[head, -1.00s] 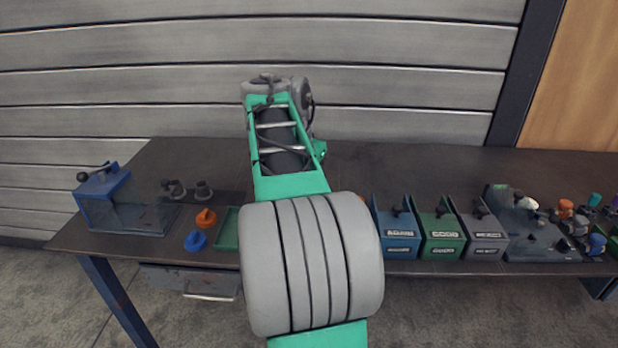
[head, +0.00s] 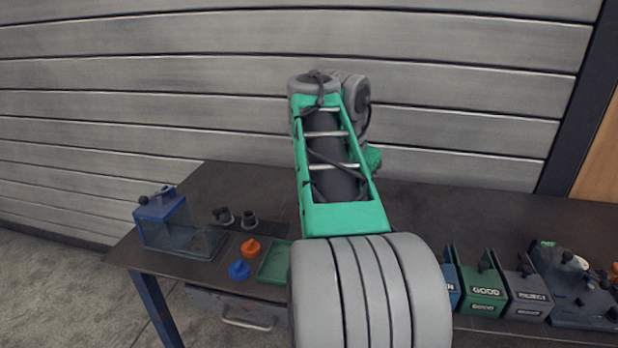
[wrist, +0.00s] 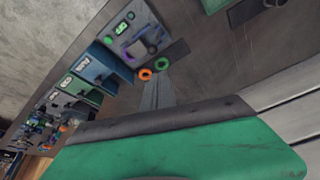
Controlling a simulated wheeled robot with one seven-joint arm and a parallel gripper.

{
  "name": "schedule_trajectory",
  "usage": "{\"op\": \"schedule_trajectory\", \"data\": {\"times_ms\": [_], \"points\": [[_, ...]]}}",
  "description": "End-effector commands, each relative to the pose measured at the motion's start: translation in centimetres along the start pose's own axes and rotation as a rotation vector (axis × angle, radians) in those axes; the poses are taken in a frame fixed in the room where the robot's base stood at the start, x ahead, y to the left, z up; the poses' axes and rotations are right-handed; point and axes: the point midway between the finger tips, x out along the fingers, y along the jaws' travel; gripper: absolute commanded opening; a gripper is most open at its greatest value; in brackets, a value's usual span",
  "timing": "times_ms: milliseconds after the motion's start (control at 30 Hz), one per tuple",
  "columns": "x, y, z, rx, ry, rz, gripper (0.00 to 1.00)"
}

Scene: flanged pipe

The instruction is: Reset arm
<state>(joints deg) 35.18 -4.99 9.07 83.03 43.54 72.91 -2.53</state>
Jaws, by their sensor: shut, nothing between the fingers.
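My arm, green and grey, reaches out over the dark workbench (head: 420,215) in the head view, with its elbow-like joint high against the slatted wall. My gripper is hidden behind the arm in the head view. In the wrist view my gripper (wrist: 157,92) shows as thin grey fingers close together, beyond a dark bar and a broad green cover. Nothing is held between them. Below the fingers lies the bench, with an orange ring (wrist: 146,74) and a green ring (wrist: 161,63) near the fingertips in the picture; I cannot tell the height gap.
A blue clear-sided box (head: 165,222), dark fittings (head: 249,219), an orange knob (head: 250,247), a blue knob (head: 239,270) and a green tray (head: 272,262) sit left. Labelled bins (head: 484,290) line the front right. The bench's back right is clear.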

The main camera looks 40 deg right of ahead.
Motion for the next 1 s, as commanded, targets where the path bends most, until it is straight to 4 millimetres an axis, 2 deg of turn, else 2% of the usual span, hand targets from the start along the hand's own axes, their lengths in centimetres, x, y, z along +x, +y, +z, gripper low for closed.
{"op": "schedule_trajectory", "data": {"times_ms": [67,133,167,233,267,333,367,400,467,500,567,600,700,767,800,867,933,1000], "points": [[0.0,0.0,-0.3,0.006,0.014,0.000,0.00],[0.1,-0.6,-1.5,-0.028,0.064,-0.010,0.00],[0.9,-1.0,-1.6,-0.067,0.073,-0.010,0.00],[4.3,-1.6,0.0,-0.179,0.052,0.005,0.00],[5.9,-1.8,1.1,-0.227,0.035,0.010,0.00],[9.3,-1.8,4.5,-0.351,-0.008,0.001,0.00],[10.3,-1.9,6.3,-0.405,-0.024,-0.012,0.00],[11.1,-2.4,9.2,-0.484,-0.047,-0.037,0.00],[11.7,-3.1,13.9,-0.604,-0.081,-0.081,0.00],[11.8,-3.5,17.0,-0.681,-0.101,-0.112,0.00],[11.5,-3.8,21.6,-0.792,-0.129,-0.158,0.00],[11.1,-3.8,24.6,-0.864,-0.146,-0.187,0.00],[8.9,-3.3,31.2,-1.041,-0.168,-0.250,0.00],[6.8,-3.6,33.3,-1.124,-0.136,-0.290,0.00],[5.1,-4.5,33.9,-1.166,-0.102,-0.325,0.00],[3.2,-5.4,34.9,-1.219,-0.069,-0.365,0.00],[2.2,-5.9,35.9,-1.263,-0.057,-0.388,0.00],[2.0,-6.0,36.5,-1.286,-0.059,-0.393,0.00]]}}
